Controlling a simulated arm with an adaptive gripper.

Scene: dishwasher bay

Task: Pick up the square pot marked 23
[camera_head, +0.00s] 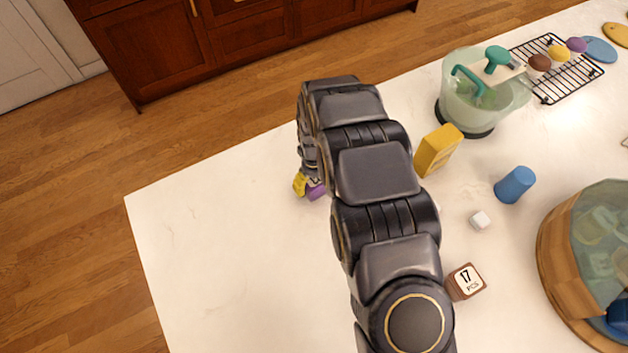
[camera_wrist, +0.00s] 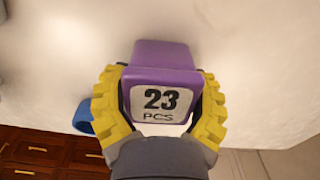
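The square pot marked 23 is a purple block-like piece (camera_wrist: 163,75) with a white label reading "23 PCS", in the middle of the wrist view. My gripper (camera_wrist: 160,88) has yellow ribbed fingers on both sides of it, and they appear to press against its sides. In the head view a bit of the purple pot (camera_head: 317,191) shows beside a yellow finger (camera_head: 300,184), left of my arm on the white counter's far-left part. My arm hides most of the gripper there. I cannot tell whether the pot is clear of the counter.
A brown block marked 17 (camera_head: 466,281), a white cube (camera_head: 480,220), a blue cup-like piece (camera_head: 515,185) and a yellow box (camera_head: 438,150) stand right of my arm. A glass bowl (camera_head: 455,98), black rack (camera_head: 565,85) and wooden-rimmed tub (camera_head: 565,265) are farther right. The left counter is clear.

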